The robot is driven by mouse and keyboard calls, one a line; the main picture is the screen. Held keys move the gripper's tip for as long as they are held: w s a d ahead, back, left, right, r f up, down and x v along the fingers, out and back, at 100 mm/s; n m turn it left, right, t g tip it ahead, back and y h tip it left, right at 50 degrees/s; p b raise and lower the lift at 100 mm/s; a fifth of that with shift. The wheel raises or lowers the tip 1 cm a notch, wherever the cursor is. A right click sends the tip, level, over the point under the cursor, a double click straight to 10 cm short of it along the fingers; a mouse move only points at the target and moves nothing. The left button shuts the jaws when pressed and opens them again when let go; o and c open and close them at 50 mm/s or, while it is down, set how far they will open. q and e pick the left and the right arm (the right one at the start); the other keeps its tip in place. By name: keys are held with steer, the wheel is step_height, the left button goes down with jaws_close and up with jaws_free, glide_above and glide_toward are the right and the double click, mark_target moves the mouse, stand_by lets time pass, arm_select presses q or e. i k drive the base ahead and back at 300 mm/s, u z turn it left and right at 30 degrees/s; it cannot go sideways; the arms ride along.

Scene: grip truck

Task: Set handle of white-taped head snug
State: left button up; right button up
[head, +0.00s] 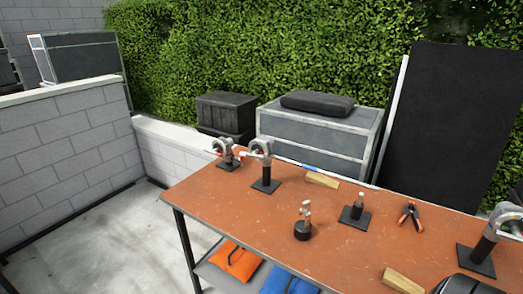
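Grip heads on dark posts with square bases stand on the orange-brown table. A larger grey head (499,222) stands at the right, cut off by the picture's edge. White tape is too small to make out surely, so I cannot tell which head bears it or how its handle sits. Neither of my grippers is in view.
On the table (225,192) are wooden wedges (322,180) (403,281), an orange-handled clamp (410,215), a short post (355,212) and a round-based fitting (303,229). Orange (235,262) and blue (287,281) bags lie below. Cases stand behind; a block wall (65,135) is left.

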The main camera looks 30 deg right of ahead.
mark_target(254, 154)
steer(key=z, duration=0.6)
steer(key=i, duration=0.7)
steer(key=z, duration=0.75)
